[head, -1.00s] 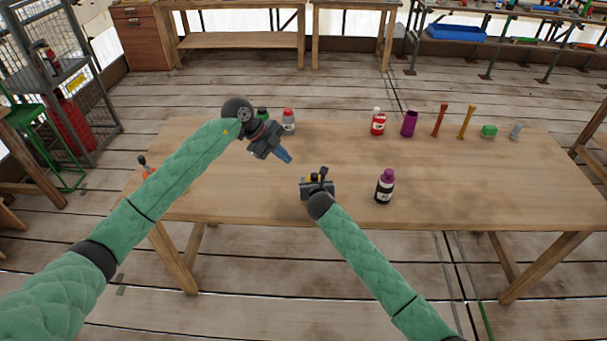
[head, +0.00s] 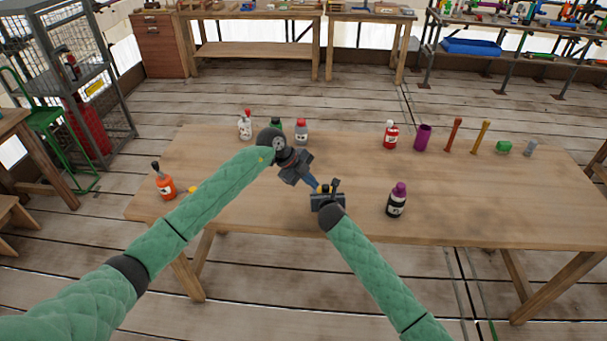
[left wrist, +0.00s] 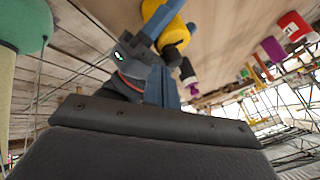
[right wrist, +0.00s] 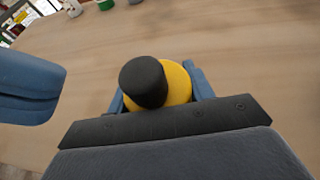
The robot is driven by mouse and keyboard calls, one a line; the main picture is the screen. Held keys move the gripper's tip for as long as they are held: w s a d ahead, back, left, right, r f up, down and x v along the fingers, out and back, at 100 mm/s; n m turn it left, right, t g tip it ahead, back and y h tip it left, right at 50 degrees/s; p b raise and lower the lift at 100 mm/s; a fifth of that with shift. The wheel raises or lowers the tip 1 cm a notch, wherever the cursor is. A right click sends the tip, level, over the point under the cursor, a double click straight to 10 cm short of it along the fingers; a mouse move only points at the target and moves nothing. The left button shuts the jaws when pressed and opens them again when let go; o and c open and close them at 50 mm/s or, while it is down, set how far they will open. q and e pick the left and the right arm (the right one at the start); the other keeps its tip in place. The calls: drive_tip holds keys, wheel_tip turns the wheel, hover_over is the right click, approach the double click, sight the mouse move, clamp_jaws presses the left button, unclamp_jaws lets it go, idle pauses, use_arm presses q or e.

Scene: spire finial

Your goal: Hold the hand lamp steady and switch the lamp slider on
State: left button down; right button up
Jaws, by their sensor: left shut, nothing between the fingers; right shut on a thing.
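The hand lamp is a yellow body with a black end. It shows small in the head view (head: 325,188), between the blue fingers in the right wrist view (right wrist: 178,82), and in the left wrist view (left wrist: 175,36). My right gripper (head: 327,197) is shut on it above the table. My left gripper (head: 313,184) is shut and empty, its blue fingertips just left of the lamp; its fingers also show at the left of the right wrist view (right wrist: 28,88). I cannot tell whether they touch the lamp. The lamp slider cannot be made out.
The wooden table (head: 460,205) has a dark bottle with a purple cap (head: 397,200) right of my right gripper. An orange bottle (head: 165,182) stands at the left. Several bottles, a purple cup (head: 423,137) and a green block (head: 503,147) line the back. The right front is clear.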

use_arm(q)
drive_tip(key=shift+x, duration=1.05)
drive_tip(key=shift+w, duration=0.1)
drive_tip(key=shift+w, duration=1.2)
drive_tip(key=shift+a, duration=0.1)
drive_tip(key=v, duration=1)
